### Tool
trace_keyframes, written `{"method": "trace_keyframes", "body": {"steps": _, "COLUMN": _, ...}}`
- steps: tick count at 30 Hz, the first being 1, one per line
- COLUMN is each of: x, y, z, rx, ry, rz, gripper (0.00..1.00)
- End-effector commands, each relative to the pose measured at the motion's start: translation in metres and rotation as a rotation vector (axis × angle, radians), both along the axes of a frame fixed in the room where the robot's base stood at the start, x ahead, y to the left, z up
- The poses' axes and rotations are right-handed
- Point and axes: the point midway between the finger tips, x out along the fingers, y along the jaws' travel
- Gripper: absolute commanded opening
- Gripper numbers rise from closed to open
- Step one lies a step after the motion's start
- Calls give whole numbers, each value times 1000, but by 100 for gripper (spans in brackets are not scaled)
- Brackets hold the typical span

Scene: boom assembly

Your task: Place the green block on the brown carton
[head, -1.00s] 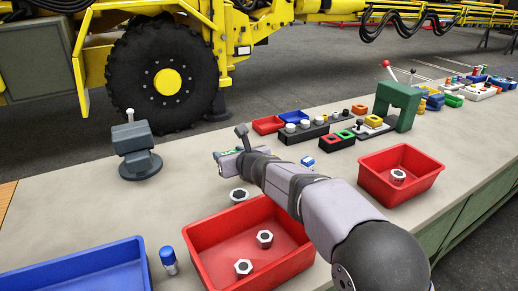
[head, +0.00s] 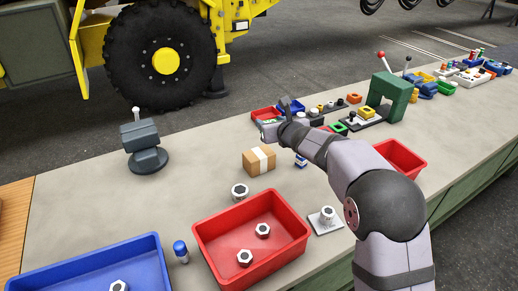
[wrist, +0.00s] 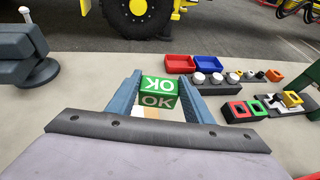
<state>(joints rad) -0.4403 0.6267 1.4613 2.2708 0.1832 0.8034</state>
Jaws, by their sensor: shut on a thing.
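The green block (wrist: 158,92) has white "OK" lettering and sits between the two blue-grey fingers of my gripper (wrist: 160,88) in the wrist view. My gripper is shut on it. The brown carton (head: 259,161) has a pale strip across it and stands on the bench in the head view, left of and below my gripper (head: 268,128). In the wrist view a small part of the carton (wrist: 150,112) shows past the block's lower edge. The block is mostly hidden by my gripper in the head view. I cannot tell the exact height between block and carton.
A red bin (head: 205,243) with nuts and a blue bin (head: 80,262) lie in front. A dark vise (head: 143,150) stands left. Another red bin (head: 404,160) is partly behind my arm. Switch boxes and a green arch (head: 392,94) crowd the back right.

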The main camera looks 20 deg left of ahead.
Motion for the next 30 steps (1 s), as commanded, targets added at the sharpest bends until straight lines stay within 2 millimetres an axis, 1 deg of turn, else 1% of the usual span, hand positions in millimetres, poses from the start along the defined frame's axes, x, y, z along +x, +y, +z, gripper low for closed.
{"method": "trace_keyframes", "body": {"steps": 12, "x": -7, "y": 22, "z": 17, "rx": 2, "ry": -3, "rz": 112, "gripper": 24}}
{"method": "trace_keyframes", "body": {"steps": 17, "x": -12, "y": 28, "z": 20, "rx": 0, "ry": -2, "rz": 165, "gripper": 24}}
{"method": "trace_keyframes", "body": {"steps": 23, "x": -14, "y": 30, "z": 20, "rx": 1, "ry": -1, "rz": 194, "gripper": 24}}
{"method": "trace_keyframes", "body": {"steps": 26, "x": -14, "y": 30, "z": 16, "rx": 1, "ry": 0, "rz": 195, "gripper": 24}}
{"method": "trace_keyframes", "body": {"steps": 30, "x": -14, "y": 30, "z": -4, "rx": 1, "ry": 1, "rz": 194, "gripper": 24}}
